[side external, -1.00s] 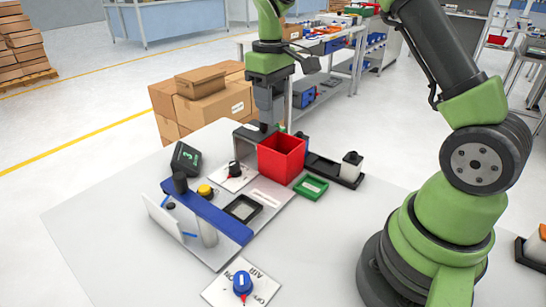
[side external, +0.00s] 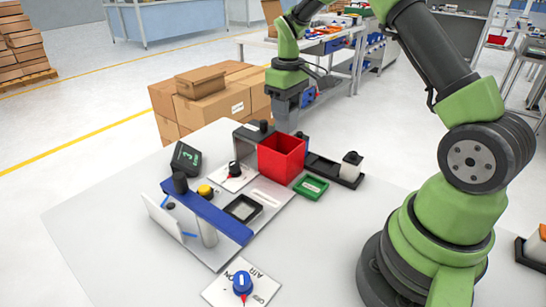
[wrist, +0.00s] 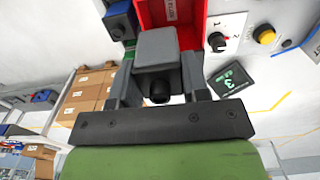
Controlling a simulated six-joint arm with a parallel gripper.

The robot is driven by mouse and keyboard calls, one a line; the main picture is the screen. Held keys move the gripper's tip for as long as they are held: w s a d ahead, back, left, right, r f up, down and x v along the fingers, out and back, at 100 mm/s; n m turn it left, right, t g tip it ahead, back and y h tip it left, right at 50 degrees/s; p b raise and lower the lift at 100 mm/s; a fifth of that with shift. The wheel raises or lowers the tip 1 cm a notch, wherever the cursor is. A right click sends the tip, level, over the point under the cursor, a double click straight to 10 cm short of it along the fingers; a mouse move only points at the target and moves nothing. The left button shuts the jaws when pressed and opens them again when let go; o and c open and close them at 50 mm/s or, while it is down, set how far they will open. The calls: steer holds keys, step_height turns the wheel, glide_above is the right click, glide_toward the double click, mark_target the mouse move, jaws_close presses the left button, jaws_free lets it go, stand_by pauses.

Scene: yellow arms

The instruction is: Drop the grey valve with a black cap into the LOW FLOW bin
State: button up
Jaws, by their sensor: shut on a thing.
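My gripper (side external: 287,122) is shut on a grey block-shaped valve (wrist: 157,47) with a black cap (wrist: 160,91). In the wrist view, the valve sits between the two fingers. In the side view, the gripper is at the back of the red bin (side external: 281,158), and the held valve is hard to make out. The red bin also shows beyond the valve in the wrist view (wrist: 192,12), with a white label. A shallow green tray (side external: 311,187) and a shallow black tray (side external: 243,208) stand nearby. I cannot read which one is marked LOW FLOW.
A long black holder with a white, black-capped part (side external: 351,166) lies right. A display reading 3 (side external: 186,157), a yellow button (side external: 205,190), a blue bridge and a blue dial (side external: 242,282) occupy the left and front.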

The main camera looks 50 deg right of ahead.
steer(key=o, duration=1)
steer(key=shift+o, duration=0.2)
